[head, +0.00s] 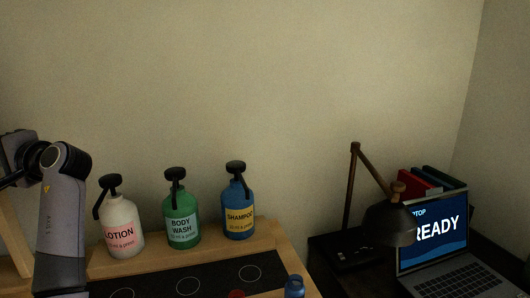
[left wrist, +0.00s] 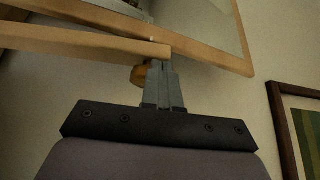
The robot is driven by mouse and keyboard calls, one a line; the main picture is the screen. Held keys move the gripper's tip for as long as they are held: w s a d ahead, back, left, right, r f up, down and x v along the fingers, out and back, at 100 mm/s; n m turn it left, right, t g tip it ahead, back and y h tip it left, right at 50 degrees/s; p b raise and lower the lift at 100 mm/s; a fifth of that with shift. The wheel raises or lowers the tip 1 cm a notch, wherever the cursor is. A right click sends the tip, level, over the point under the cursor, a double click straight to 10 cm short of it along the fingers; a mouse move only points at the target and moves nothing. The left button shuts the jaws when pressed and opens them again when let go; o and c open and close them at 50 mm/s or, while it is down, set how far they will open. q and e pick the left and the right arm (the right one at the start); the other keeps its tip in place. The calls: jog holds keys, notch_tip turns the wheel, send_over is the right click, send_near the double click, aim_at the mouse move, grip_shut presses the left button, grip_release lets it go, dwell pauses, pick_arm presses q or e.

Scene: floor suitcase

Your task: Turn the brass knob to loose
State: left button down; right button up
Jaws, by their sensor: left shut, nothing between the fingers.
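In the left wrist view a rounded brass-brown knob (left wrist: 138,75) shows below the end of a wooden bar, partly hidden behind my left gripper (left wrist: 159,66). The gripper's two grey fingers are shut together, with nothing between them. Their tips are just right of the knob in the picture; whether they touch it I cannot tell. No marking for loose is readable. In the head view my left arm stands at the left edge, and its fingers cannot be made out. My right gripper is in neither view.
The wooden bar (left wrist: 90,40) crosses close to the fingers, with a wood-framed panel (left wrist: 215,58) behind. Lotion (head: 121,228), body wash (head: 183,220) and shampoo (head: 238,211) bottles stand on a wooden surface. A lamp (head: 389,222) and laptop (head: 436,238) stand at right.

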pick_arm(q)
jog(key=shift+f, duration=0.3)
dwell(0.4)
jog(key=shift+f+p, duration=0.35)
jog(key=shift+p, duration=0.05)
jog(key=shift+f, duration=0.5)
jog(key=shift+w+f+p, duration=0.1)
jog(key=shift+f+p, duration=0.2)
jog(key=shift+f, duration=0.05)
jog(key=w+d, duration=0.1)
jog(key=d, duration=0.5)
jog(key=shift+f+p, duration=0.15)
jog(key=shift+p, duration=0.15)
dwell(0.4)
